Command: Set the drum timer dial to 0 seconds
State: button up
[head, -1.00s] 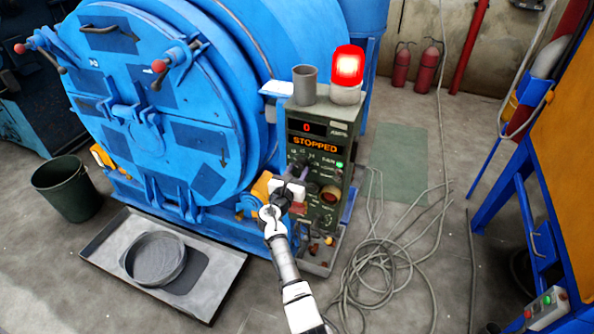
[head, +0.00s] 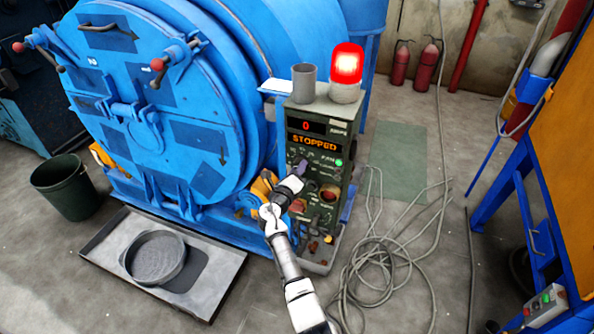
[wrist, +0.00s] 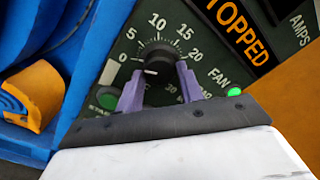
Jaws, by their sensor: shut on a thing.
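The drum timer dial (wrist: 159,54) is a dark round knob on the green control panel (wrist: 95,72). A printed scale from 0 to 30 curves around it. My gripper (wrist: 160,70) has its two purple fingers on either side of the knob, shut on it. A pale mark shows on the knob's lower left, but I cannot tell exactly which number it points to. In the head view my gripper (head: 300,165) is against the panel's upper left, and it mostly hides the dial.
The control box (head: 320,113) has a lit red beacon (head: 346,72) on top and a display reading STOPPED (head: 314,142). A green FAN light (wrist: 234,91) is right of the dial. The blue drum (head: 150,115) stands close on the left. Cables (head: 385,265) lie on the floor at right.

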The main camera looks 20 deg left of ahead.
jog(key=shift+n, duration=0.6)
jog(key=o, duration=1)
jog(key=shift+s, duration=0.1)
jog(key=s+b, duration=0.1)
jog(key=s, duration=1.2)
jog(key=shift+s+a+b, duration=0.2)
jog(key=shift+s+b, duration=0.15)
jog(key=shift+b, duration=0.05)
